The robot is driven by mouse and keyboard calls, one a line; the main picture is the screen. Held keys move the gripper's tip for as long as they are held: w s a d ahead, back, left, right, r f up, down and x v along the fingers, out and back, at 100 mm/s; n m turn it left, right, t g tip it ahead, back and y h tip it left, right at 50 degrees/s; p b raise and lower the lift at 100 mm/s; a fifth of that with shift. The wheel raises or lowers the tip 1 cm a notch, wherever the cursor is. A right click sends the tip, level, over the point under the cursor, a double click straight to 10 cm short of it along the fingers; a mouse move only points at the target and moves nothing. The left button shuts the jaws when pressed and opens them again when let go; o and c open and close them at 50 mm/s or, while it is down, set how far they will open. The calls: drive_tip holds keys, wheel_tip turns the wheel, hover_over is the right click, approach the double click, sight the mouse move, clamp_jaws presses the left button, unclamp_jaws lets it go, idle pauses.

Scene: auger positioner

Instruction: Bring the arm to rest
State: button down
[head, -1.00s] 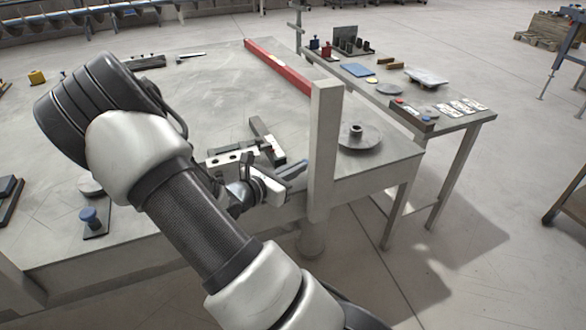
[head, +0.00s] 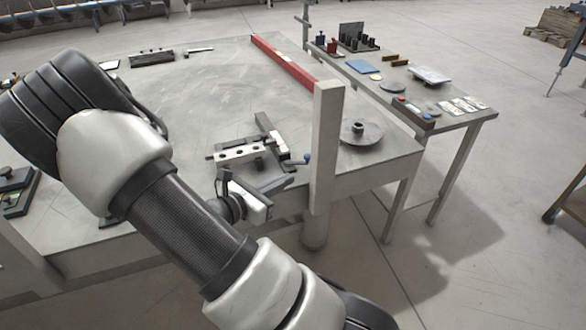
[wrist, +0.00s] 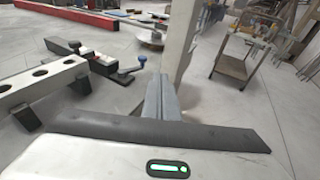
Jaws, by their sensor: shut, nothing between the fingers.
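My gripper (head: 284,184) is near the front edge of the large grey table in the head view, left of the upright post. In the wrist view its fingers (wrist: 161,97) are together with nothing between them. It is in front of the clamp fixture (head: 262,147), a dark bar with a drilled light block and a blue-knobbed lever. The fixture also shows at the left of the wrist view (wrist: 45,82), apart from the fingers. My arm reaches across the left of the head view, bent at the elbow, and hides part of the table.
The grey upright post (head: 326,150) stands close to the right of my gripper. A round metal disc (head: 362,134) lies behind it, and a red beam (head: 283,60) runs along the table edge. A side table (head: 455,118) with small parts stands at the right. The table's middle is bare.

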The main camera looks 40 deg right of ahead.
drive_tip(key=shift+s+a+r, duration=0.15)
drive_tip(key=shift+s+a, duration=0.2)
drive_tip(key=shift+a, duration=0.3)
drive_tip(key=shift+s+a+r, duration=0.1)
drive_tip(key=shift+s+a, duration=0.2)
drive_tip(key=shift+a, duration=0.3)
drive_tip(key=s+a+r+m+g+y, duration=0.45)
drive_tip(key=s+r+m+y, duration=0.3)
drive_tip(key=s+m, duration=0.35)
drive_tip(key=s+a+r+m+t+y, duration=0.3)
drive_tip(key=a+r+m+t+y, duration=0.5)
drive_tip(key=a+r, duration=0.35)
wheel_tip(320, 180, up, 20)
drive_tip(key=m+g+p, duration=0.1)
drive_tip(key=p, duration=1.9)
drive_tip(key=shift+a, duration=0.4)
